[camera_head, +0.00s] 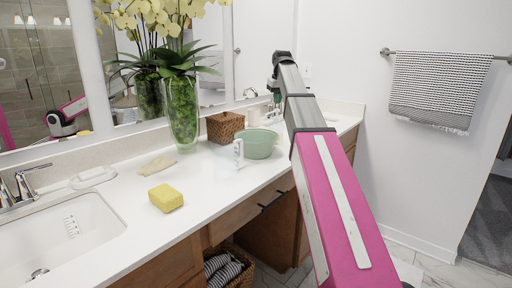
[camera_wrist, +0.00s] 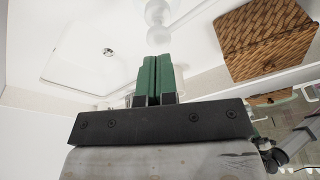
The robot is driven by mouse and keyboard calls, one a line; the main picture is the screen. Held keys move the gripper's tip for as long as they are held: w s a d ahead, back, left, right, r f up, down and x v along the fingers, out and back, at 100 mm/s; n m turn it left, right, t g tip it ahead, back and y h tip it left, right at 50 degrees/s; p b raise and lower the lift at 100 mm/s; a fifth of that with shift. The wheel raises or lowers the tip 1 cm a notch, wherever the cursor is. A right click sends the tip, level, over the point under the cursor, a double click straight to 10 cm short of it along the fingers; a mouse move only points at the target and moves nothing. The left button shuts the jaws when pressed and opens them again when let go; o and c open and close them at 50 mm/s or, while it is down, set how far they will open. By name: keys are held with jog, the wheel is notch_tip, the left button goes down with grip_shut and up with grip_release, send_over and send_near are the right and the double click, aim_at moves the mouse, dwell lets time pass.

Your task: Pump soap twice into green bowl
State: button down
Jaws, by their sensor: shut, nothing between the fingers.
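The green bowl (camera_head: 260,145) stands on the white counter, left of my arm. A small white upright item with markings (camera_head: 238,152) is at its left front; I cannot tell if it is a soap pump. In the wrist view, a white rounded, pump-like object (camera_wrist: 158,14) with a thin spout-like bar lies just beyond my fingertips; contact cannot be told. My gripper's green fingers (camera_wrist: 157,60) are together and empty. In the head view my gripper (camera_head: 277,106) points down beyond the bowl, partly hidden by my arm. The bowl is not in the wrist view.
A wicker box (camera_head: 225,127) stands behind the bowl; it also shows in the wrist view (camera_wrist: 262,42). A glass vase with orchids (camera_head: 182,115) stands left of it. A yellow sponge (camera_head: 166,197) lies nearer. A sink (camera_wrist: 85,40) lies left in the wrist view.

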jog(key=shift+w+v, duration=0.2)
jog(key=shift+v, duration=0.7)
jog(key=shift+w+v, duration=0.2)
jog(key=shift+v, duration=0.7)
jog(key=shift+w+v, duration=0.15)
jog(key=shift+v, duration=0.8)
jog(key=shift+a+r, duration=0.1)
jog(key=shift+a, duration=0.05)
